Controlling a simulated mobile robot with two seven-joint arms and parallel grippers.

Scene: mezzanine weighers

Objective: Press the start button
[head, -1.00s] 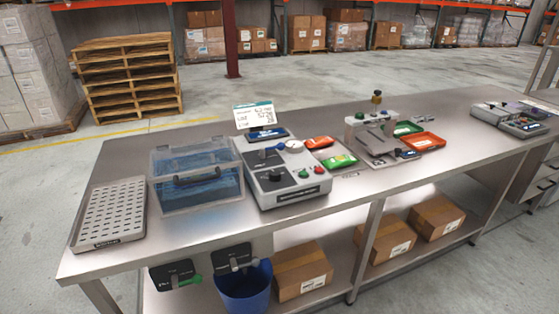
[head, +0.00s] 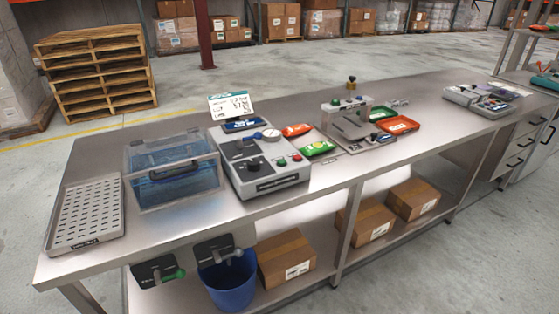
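A grey bench machine (head: 266,178) stands on the steel table, with a black knob, a round gauge (head: 272,134) and a small display at its back. On its right front are a green button (head: 281,162) and a red button (head: 296,157). A second grey device with a raised bridge (head: 346,115) stands further right and has small coloured controls on top. The button labels are too small to read, so I cannot tell which one is marked start. Neither of my grippers is in view.
A clear blue-tinted box (head: 172,172) and a perforated metal tray (head: 86,210) lie left of the machine. Orange and green packets (head: 317,149) lie to its right. Cartons (head: 285,258) sit on the lower shelf.

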